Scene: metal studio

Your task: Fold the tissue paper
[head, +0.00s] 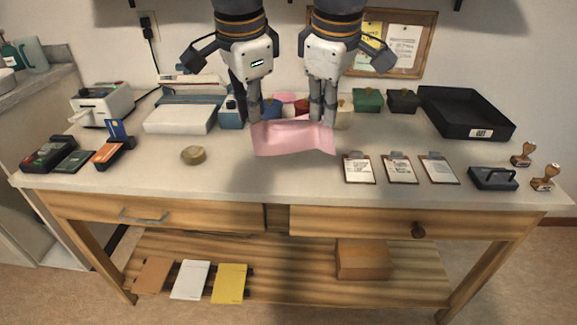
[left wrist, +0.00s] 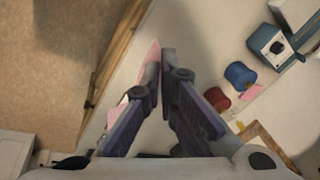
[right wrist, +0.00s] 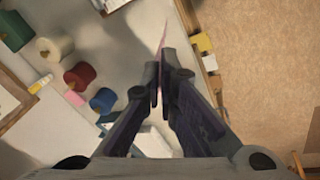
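The pink tissue paper (head: 292,138) hangs between my two grippers above the middle of the table, spread out with a slightly wavy top edge. My left gripper (head: 254,120) has its fingers together at the paper's upper left corner. In the left wrist view the fingertips (left wrist: 160,58) meet with a pink edge (left wrist: 153,52) between them. My right gripper (head: 323,120) is at the paper's upper right corner. In the right wrist view its fingertips (right wrist: 162,68) close on a thin pink edge (right wrist: 162,36).
Behind the paper stand several spools, including a blue one (left wrist: 240,75) and a red one (right wrist: 80,76). Three clipboards (head: 400,169) lie to the right and a round brass tin (head: 193,155) to the left. A black tray (head: 450,122) is at the back right. The front middle is clear.

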